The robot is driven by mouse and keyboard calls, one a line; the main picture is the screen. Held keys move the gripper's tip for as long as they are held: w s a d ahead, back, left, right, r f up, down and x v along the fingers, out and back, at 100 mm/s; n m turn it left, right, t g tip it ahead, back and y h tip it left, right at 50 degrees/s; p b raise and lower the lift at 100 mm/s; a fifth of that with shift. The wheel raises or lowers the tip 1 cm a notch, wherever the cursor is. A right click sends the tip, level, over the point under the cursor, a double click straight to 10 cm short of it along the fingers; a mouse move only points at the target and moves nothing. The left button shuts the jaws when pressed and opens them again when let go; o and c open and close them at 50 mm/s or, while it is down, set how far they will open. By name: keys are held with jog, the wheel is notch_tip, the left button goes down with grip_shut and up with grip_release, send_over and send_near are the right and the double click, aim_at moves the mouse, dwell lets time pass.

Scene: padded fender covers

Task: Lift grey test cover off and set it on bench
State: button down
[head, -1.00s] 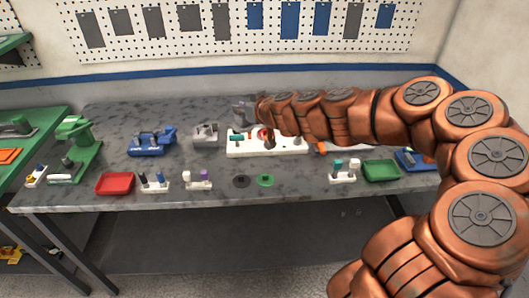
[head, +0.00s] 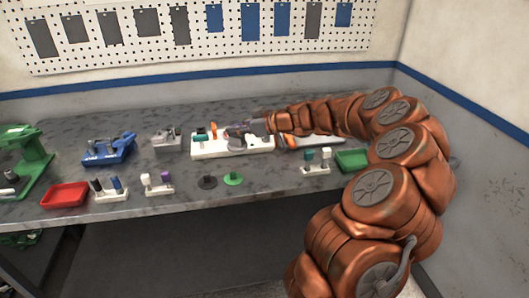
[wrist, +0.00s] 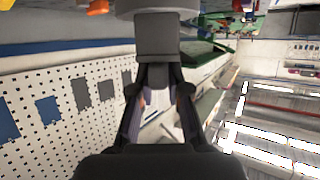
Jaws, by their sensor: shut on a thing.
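My gripper (head: 252,127) is over the right part of the white board (head: 262,147) on the bench. In the wrist view its two fingers (wrist: 160,88) close on a grey block-like stem with a wide pale grey part beyond it, which I take as the grey test cover (wrist: 157,40). In the head view the held grey piece (head: 237,132) is small and partly hidden, and I cannot tell whether it touches the board. A teal part (head: 200,136) and an upright orange part (head: 214,131) stand on the board's left side.
The bench (head: 230,195) has a red tray (head: 66,195), a blue device (head: 108,150), a grey device (head: 166,139), peg stands, dark and green discs (head: 232,179), and a green tray (head: 352,160) near my arm. Bare bench top shows between the devices and front items.

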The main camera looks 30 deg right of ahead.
aim_at(245, 142)
jog(key=s+d+f+b, duration=0.1)
jog(key=d, duration=0.1)
jog(key=s+d+f+n+g+y+b, duration=0.1)
jog(key=s+d+b, duration=0.1)
jog(key=s+d+f+n+y+b, duration=0.1)
jog(key=d+b, duration=0.1)
jog(key=shift+s+f+g, duration=0.15)
jog(key=shift+s+g, duration=0.05)
jog(key=shift+g, duration=0.2)
jog(key=shift+s+d+n+y+b, duration=0.3)
jog(key=shift+s+n+b, duration=0.15)
jog(key=shift+s, duration=0.15)
jog(key=shift+f+b, duration=0.15)
jog(key=shift+b, duration=0.85)
notch_tip(245, 142, down, 6)
jog(key=b, duration=0.7)
jog(key=shift+b, duration=0.35)
jog(key=shift+f+b, duration=0.3)
jog(key=shift+b, duration=0.75)
jog(key=c, duration=1.1)
grip_release()
